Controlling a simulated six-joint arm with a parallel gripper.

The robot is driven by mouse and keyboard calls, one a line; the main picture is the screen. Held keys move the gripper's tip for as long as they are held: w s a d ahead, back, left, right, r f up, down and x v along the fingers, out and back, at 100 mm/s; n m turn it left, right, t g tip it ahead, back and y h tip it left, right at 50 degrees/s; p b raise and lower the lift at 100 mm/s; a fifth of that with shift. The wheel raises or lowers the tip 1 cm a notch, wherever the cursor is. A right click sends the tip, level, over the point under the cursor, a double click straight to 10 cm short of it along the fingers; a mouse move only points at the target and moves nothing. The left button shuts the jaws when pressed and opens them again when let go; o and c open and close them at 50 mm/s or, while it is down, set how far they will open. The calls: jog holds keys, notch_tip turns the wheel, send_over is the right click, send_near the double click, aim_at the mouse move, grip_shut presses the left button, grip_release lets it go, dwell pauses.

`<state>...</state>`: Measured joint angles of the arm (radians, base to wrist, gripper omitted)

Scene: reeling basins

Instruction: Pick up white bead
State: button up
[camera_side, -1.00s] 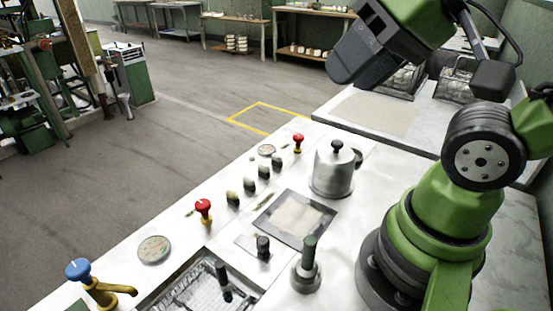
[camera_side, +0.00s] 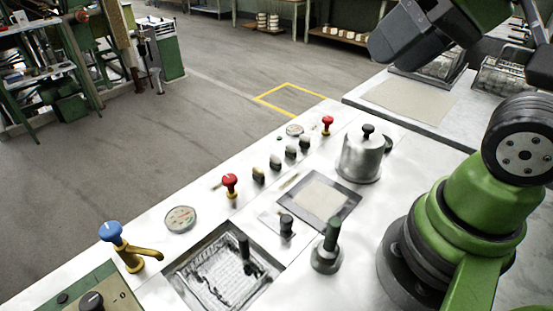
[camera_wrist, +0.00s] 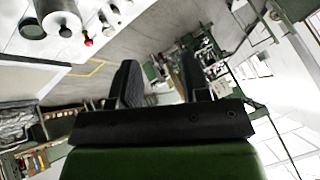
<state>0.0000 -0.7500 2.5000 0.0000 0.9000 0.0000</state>
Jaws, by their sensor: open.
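My gripper (camera_side: 405,38) is high at the upper right of the side view, above the metal worktop (camera_side: 110,275) and apart from it. In the wrist view its two dark fingers stand apart with nothing between them, so my gripper (camera_wrist: 160,82) is open and empty. I cannot make out a white bead in either view. A small round dish (camera_side: 181,219) with specks in it lies on the worktop, and a second round dish (camera_side: 294,130) lies farther back; their contents are too small to tell.
The worktop carries a metal pot (camera_side: 361,158), red knobs (camera_side: 230,183), a blue-topped tap (camera_side: 112,233), a sunken basin (camera_side: 205,270), a framed square plate (camera_side: 322,199) and a green-handled lever (camera_side: 329,245). Several small dark knobs stand in a row. The floor beyond is open.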

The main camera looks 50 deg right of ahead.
dwell(0.3)
jog(key=shift+o, duration=0.8)
